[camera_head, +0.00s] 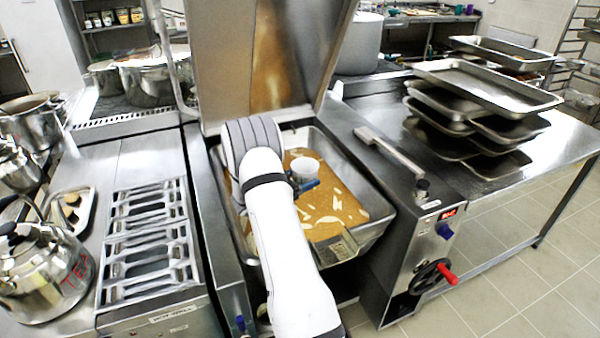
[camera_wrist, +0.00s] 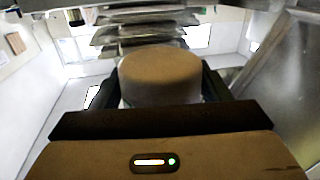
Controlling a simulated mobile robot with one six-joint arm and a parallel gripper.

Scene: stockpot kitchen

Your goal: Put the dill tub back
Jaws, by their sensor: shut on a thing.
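A small white tub (camera_head: 305,169), seemingly the dill tub, is over the large rectangular pan (camera_head: 373,190) in the head view. In the wrist view the tub (camera_wrist: 160,78) fills the space between my fingers, its flat round end brownish in the shade. My gripper (camera_head: 304,186) is shut on it. The gripper also shows in the wrist view (camera_wrist: 162,92), a dark finger on each side of the tub. My arm hides part of the pan. No label on the tub can be read.
The pan holds brown liquid (camera_head: 325,213) with pale pieces; its raised lid (camera_head: 225,60) stands behind. Several small tubs (camera_head: 122,16) line a shelf at the back left. Stacked trays (camera_head: 490,85) crowd the right table. A kettle (camera_head: 40,275) stands at left.

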